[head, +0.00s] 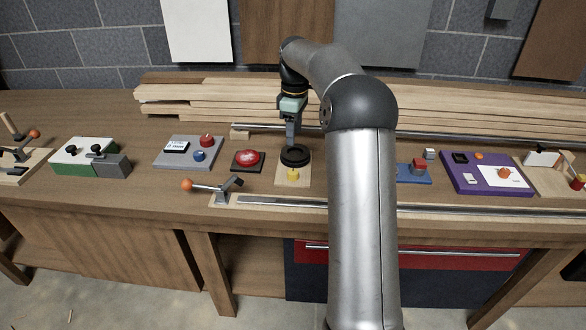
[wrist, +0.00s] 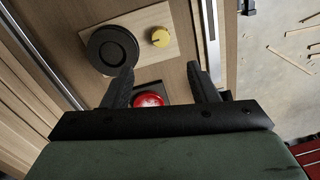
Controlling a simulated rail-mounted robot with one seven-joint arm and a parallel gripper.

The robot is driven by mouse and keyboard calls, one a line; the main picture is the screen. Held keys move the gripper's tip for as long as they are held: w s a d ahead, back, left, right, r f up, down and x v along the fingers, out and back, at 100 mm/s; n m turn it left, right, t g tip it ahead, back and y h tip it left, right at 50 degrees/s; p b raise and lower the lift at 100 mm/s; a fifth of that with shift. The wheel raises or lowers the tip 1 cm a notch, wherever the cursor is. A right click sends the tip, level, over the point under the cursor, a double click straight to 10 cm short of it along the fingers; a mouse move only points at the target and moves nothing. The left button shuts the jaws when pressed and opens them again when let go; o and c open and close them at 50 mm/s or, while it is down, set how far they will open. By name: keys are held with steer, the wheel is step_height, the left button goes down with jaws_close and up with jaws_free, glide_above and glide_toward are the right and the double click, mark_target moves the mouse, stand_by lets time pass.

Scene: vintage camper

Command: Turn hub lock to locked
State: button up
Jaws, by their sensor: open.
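A light wooden board (head: 304,178) on the bench carries a black round hub (head: 296,156) with a small yellow knob (head: 293,175) in front of it. I take these to be the hub and its lock; no label is readable. In the wrist view the black hub (wrist: 113,50) has a round recess, and the yellow knob (wrist: 160,37) has a dark mark on top. My gripper (head: 291,143) points down close to the hub. In the wrist view my gripper (wrist: 160,82) is open with nothing between its fingers; the yellow knob lies beyond the fingertips.
A red button (head: 248,160) on a black base sits left of the board; it also shows in the wrist view (wrist: 148,99). A toggle clamp with an orange tip (head: 187,185) and a metal rail (head: 330,203) lie in front. Stacked planks (head: 220,95) lie behind.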

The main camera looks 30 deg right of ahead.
mark_target(293, 171)
steer(key=f, duration=0.9)
steer(key=f+p, duration=0.1)
steer(key=f, duration=0.3)
steer(key=shift+s+a+f, duration=0.2)
steer(key=shift+a+f, duration=0.05)
steer(key=shift+a, duration=0.05)
steer(key=c, duration=1)
